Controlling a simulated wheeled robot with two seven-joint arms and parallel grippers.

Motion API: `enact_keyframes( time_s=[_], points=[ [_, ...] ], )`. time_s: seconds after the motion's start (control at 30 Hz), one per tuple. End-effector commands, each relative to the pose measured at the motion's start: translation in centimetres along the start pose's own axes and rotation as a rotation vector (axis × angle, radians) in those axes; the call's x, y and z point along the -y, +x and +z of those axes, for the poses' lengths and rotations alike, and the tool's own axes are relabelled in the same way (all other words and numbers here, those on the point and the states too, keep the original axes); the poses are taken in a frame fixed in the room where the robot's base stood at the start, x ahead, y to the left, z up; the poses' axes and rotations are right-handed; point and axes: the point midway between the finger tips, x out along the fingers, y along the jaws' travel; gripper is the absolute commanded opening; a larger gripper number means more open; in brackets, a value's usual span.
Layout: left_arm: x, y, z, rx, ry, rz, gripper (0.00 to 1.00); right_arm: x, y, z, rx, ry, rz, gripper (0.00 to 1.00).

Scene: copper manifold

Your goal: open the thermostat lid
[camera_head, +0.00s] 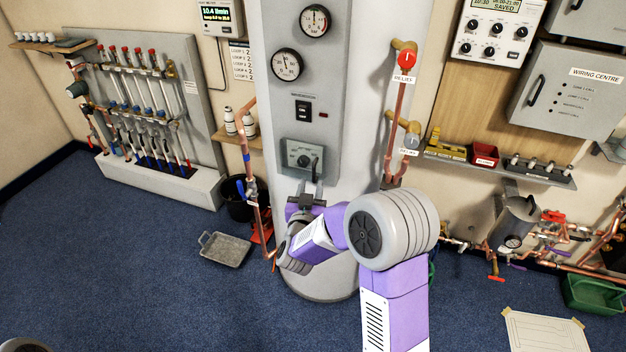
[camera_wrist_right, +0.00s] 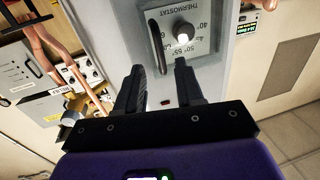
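The thermostat (camera_head: 293,148) is a grey box with a dial on the front of the pale cylinder. Its face (camera_wrist_right: 203,45) shows large in the wrist view, with a round knob and temperature numbers. A dark bar handle (camera_wrist_right: 154,42) stands at one side of the face; the lid looks shut, though a clear cover cannot be made out for sure. My right gripper (camera_head: 310,184) is just below the thermostat, pointing up at it. In the wrist view its two fingers (camera_wrist_right: 160,68) are apart with nothing between them. My left gripper is not in view.
Two gauges (camera_head: 287,64) and a black switch (camera_head: 303,111) are above the thermostat. Copper pipe (camera_head: 249,165) runs to its left, and a pipe with a red relief knob (camera_head: 407,60) to its right. A grey tray (camera_head: 224,248) lies on the blue floor.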

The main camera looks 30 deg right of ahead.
Motion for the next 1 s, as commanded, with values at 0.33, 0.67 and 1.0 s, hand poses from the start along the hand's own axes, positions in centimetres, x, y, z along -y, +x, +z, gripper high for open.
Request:
enact_keyframes(
  time_s=[0.33,0.67,1.0],
  points=[
    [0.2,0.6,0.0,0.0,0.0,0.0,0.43,0.1,4.4,0.2,0.002,0.0,-0.002,0.37],
    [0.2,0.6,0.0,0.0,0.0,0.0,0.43,0.1,4.7,0.1,0.003,0.0,-0.003,0.34],
    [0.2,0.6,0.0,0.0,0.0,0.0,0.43,0.1,4.6,0.2,0.003,0.0,-0.004,0.0]
  ],
)
